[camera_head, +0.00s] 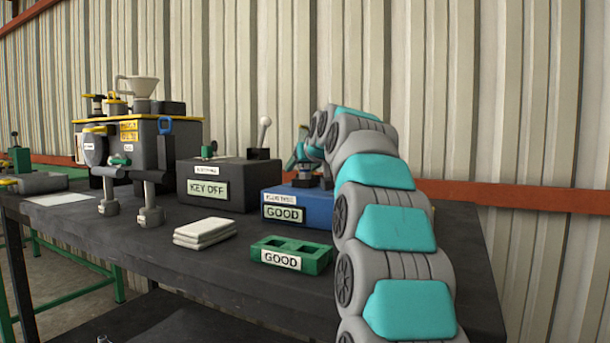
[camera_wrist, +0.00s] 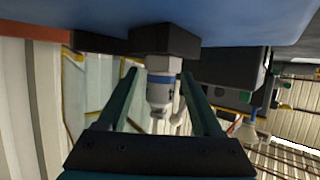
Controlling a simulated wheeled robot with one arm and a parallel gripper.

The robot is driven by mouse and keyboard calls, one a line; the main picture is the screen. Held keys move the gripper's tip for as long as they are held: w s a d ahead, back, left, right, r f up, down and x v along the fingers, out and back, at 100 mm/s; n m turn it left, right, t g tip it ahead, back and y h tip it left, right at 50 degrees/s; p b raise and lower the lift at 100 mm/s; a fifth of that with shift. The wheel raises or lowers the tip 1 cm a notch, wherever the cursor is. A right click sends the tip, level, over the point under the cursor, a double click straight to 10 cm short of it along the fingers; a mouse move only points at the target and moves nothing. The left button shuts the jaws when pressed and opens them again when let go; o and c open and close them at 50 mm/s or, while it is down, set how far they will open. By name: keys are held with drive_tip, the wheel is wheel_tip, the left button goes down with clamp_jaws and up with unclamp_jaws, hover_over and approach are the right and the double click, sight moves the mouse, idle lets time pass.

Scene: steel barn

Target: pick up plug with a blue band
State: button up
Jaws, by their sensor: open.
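The plug with a blue band (camera_wrist: 160,92) shows in the wrist view as a pale grey cylinder with a blue stripe. Its one end meets a black block (camera_wrist: 165,41) on the blue surface at the top of the view. My gripper (camera_wrist: 159,74) is open, with one dark green finger on each side of the plug. I cannot tell whether either finger touches it. In the head view, my arm bends down over the blue box (camera_head: 318,213), marked GOOD, and the plug is not clearly visible there.
A black KEY OFF box (camera_head: 240,173) with a lever stands left of the blue box. A green tray (camera_head: 318,262) and a pale stacked pad (camera_head: 205,233) lie in front. A dark machine (camera_head: 150,145) stands farther left on the black table (camera_head: 110,235).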

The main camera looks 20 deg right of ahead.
drive_tip(key=shift+w+d+f, duration=0.1)
drive_tip(key=shift+w+f, duration=0.05)
drive_tip(key=shift+w, duration=0.3)
clamp_jaws()
idle(0.4)
